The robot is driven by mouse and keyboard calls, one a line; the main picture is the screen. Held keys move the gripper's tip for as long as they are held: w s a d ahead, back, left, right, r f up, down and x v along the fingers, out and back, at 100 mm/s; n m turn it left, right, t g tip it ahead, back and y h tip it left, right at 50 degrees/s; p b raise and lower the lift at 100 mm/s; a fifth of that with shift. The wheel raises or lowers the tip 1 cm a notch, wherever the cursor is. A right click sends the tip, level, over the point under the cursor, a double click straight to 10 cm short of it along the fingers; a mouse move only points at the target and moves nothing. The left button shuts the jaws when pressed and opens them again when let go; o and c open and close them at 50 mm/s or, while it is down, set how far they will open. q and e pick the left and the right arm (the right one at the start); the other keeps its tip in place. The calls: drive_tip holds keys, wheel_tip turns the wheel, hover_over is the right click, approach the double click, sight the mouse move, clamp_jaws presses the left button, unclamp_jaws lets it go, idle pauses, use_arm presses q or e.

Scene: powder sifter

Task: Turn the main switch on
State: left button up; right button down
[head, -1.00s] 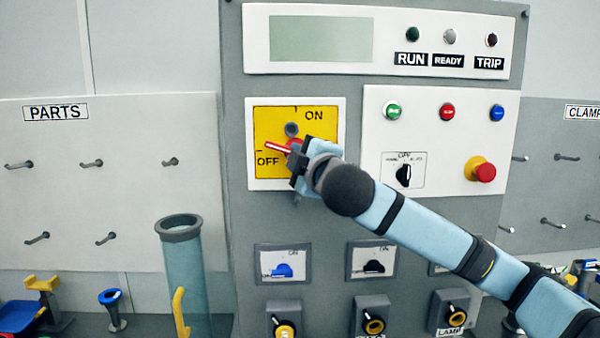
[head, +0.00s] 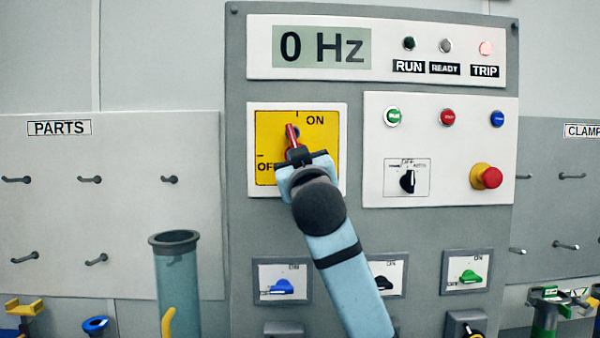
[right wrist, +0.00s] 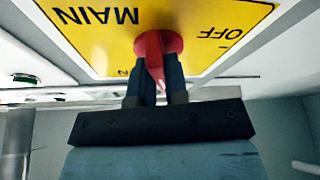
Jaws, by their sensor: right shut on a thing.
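The main switch is a red rotary handle (head: 292,137) on a yellow plate (head: 267,125) marked ON at the top and OFF at the lower left. The handle points nearly straight up, close to the tick beside ON. My right gripper (head: 297,152) is shut on the handle, its arm coming up from below and covering the plate's lower part. In the right wrist view, the red handle (right wrist: 153,50) sits between the two dark fingers (right wrist: 154,78). My left gripper is not in view.
The display (head: 321,47) reads 0 Hz, and the TRIP lamp (head: 485,48) is lit. To the right are a small selector (head: 407,181) and a red emergency button (head: 491,178). Lower switches (head: 282,286) line the panel below. A clear tube (head: 176,270) stands at lower left.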

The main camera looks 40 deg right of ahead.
drive_tip(key=shift+w+a+f+m+g+h+b, duration=0.1)
drive_tip(key=shift+m+g+h+b, duration=0.3)
drive_tip(key=shift+m, duration=0.8)
drive_tip(key=shift+a+f+m+g+h+b, duration=0.1)
drive_tip(key=shift+m+h+b, duration=0.3)
drive_tip(key=shift+m+h, duration=0.55)
drive_tip(key=shift+m, duration=0.55)
drive_tip(key=c, duration=1.4)
unclamp_jaws()
drive_tip(key=shift+r, duration=0.15)
drive_tip(key=b+v, duration=0.2)
drive_tip(key=v, duration=1.2)
drive_tip(key=shift+d+r, duration=0.1)
drive_tip(key=shift+r, duration=0.05)
